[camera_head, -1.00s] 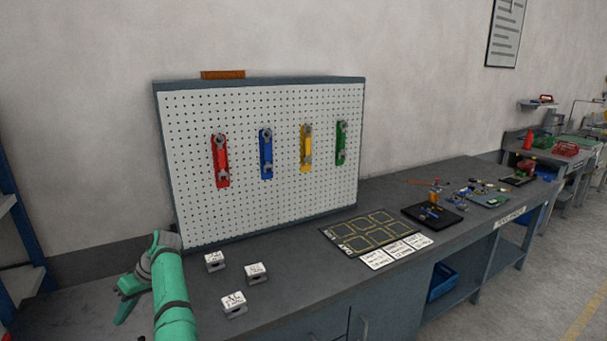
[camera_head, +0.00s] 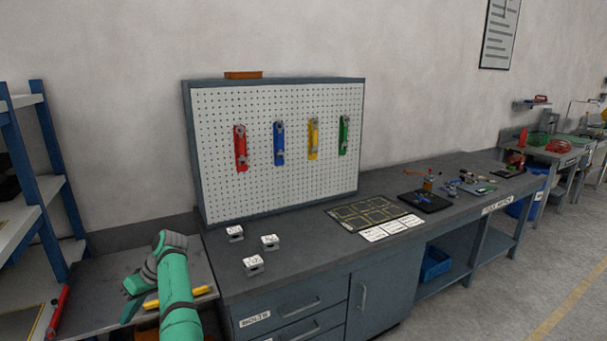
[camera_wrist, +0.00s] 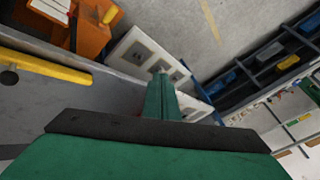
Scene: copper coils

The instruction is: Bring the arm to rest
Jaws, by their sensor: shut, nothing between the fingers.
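My green arm (camera_head: 176,285) rises at the lower left of the head view, left of the workbench, and bends at the top. My gripper (camera_head: 130,310) hangs from the bend, partly hidden behind the arm, over a low grey surface (camera_head: 108,270). In the wrist view my gripper (camera_wrist: 160,76) points away from the camera with its fingers together and holds nothing.
The workbench (camera_head: 310,260) stands to the right with a pegboard (camera_head: 290,190) of wrenches and several small labelled blocks. A yellow bar (camera_head: 178,297) lies near my arm. Shelves (camera_head: 30,215) stand at the left. Open floor (camera_head: 480,310) lies at the right.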

